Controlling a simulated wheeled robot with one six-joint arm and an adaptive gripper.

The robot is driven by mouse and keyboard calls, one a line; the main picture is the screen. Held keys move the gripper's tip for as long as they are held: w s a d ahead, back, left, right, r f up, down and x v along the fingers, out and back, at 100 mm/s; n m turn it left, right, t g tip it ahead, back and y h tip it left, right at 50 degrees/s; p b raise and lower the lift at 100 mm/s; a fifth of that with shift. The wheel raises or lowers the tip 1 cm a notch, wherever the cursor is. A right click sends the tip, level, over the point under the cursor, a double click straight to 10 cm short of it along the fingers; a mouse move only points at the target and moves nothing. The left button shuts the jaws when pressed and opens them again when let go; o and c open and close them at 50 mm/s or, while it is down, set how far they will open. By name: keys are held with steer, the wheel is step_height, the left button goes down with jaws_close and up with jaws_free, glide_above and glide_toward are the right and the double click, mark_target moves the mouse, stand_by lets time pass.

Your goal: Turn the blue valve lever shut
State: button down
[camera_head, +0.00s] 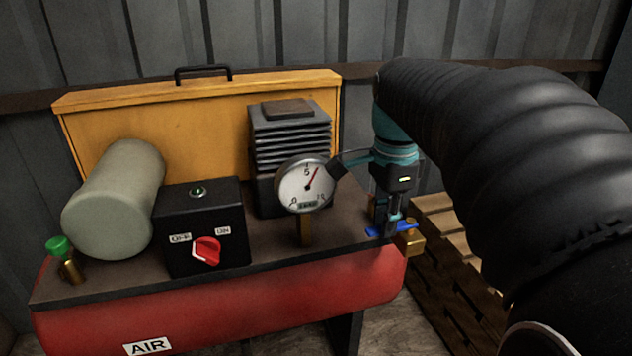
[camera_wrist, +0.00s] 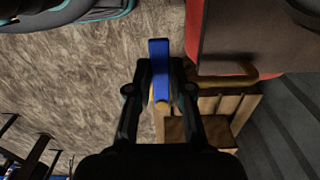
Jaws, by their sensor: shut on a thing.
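The blue valve lever (camera_head: 377,232) is at the right end of the red air tank (camera_head: 230,303), on a brass valve (camera_head: 411,238). In the wrist view the lever (camera_wrist: 159,58) stands out beyond my fingertips as a flat blue bar. My gripper (camera_head: 391,222) points down from above and is shut on the lever. In the wrist view the two fingers of my gripper (camera_wrist: 160,82) lie on either side of the lever. The fingers partly hide the lever and valve in the head view.
A pressure gauge (camera_head: 304,184) stands left of my gripper. A black switch box (camera_head: 200,226) with a red knob (camera_head: 207,251), a grey-green cylinder (camera_head: 115,200) and a finned block (camera_head: 290,145) sit on the tank's top plate. A wooden pallet stack (camera_head: 455,285) stands to the right.

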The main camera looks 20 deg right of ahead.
steer(key=c, duration=1)
jaws_free()
steer(key=shift+c, duration=0.2)
step_height(320, 180, up, 12)
steer(key=s+a+f+n+t, duration=0.2)
steer(key=s+a+f+n, duration=0.2)
steer(key=f+n, duration=0.5)
steer(key=s+a+f+n+t, duration=0.3)
steer(key=s+a+f+n, duration=0.2)
steer(key=a+f+n, duration=0.2)
step_height(320, 180, down, 4)
steer(key=n, duration=0.2)
steer(key=shift+a+n+t, duration=0.15)
steer(key=shift+n+t, duration=0.15)
